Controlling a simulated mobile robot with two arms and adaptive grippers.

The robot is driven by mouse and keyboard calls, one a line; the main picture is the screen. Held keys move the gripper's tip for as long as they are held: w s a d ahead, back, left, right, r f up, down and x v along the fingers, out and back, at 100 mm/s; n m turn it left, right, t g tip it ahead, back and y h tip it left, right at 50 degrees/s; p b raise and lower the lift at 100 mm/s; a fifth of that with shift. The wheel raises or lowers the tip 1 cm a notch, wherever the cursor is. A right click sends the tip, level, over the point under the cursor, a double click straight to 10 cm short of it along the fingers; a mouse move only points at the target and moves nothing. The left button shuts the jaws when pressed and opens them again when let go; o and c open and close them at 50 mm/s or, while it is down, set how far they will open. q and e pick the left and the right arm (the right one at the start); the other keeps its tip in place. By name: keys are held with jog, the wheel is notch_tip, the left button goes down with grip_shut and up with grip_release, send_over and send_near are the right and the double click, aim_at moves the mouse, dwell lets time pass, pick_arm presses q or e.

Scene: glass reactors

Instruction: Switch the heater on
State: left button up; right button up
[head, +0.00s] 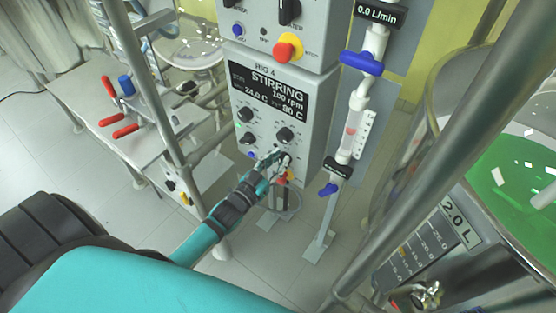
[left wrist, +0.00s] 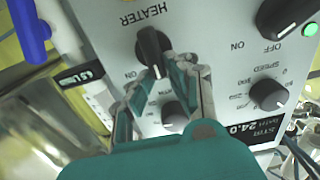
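The black heater knob (left wrist: 152,48) is on the grey panel of the reactor control box (head: 316,118), with HEATER and ON upside down beside it in the left wrist view. My left gripper (left wrist: 182,62) is at this knob, its fingers apart with a gap between them. The tips are close to the knob's lower end; I cannot tell whether they touch it. In the head view the left gripper (head: 279,160) covers the lower right of the panel and hides most of the knob. The display (head: 268,92) reads STIRRING, 100 rpm, 24.0 C and 80 C. My right gripper is not in view.
A setpoint knob (left wrist: 175,117) and a speed knob (left wrist: 269,95) sit close to the gripper. A flow tube with blue valves (head: 361,63) stands right of the box. Metal posts and a glass vessel with green liquid (head: 510,170) are nearby.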

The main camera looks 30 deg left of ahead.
pick_arm(q)
grip_shut()
jog(key=shift+d+m, duration=0.1)
jog(key=shift+m, duration=0.2)
jog(key=shift+d+m, duration=0.1)
jog(key=shift+m, duration=0.4)
jog(key=m, duration=0.2)
jog(key=d+m, duration=0.1)
jog(key=m, duration=0.1)
jog(key=shift+s+f+p, duration=0.1)
jog(key=shift+f+p, duration=0.05)
jog(key=shift+p, duration=0.2)
jog(key=m, duration=0.4)
jog(key=f+m+b, duration=0.1)
jog(key=m, duration=0.1)
jog(key=shift+s+d, duration=0.1)
jog(key=shift+d, duration=0.3)
jog(key=shift+m, duration=0.3)
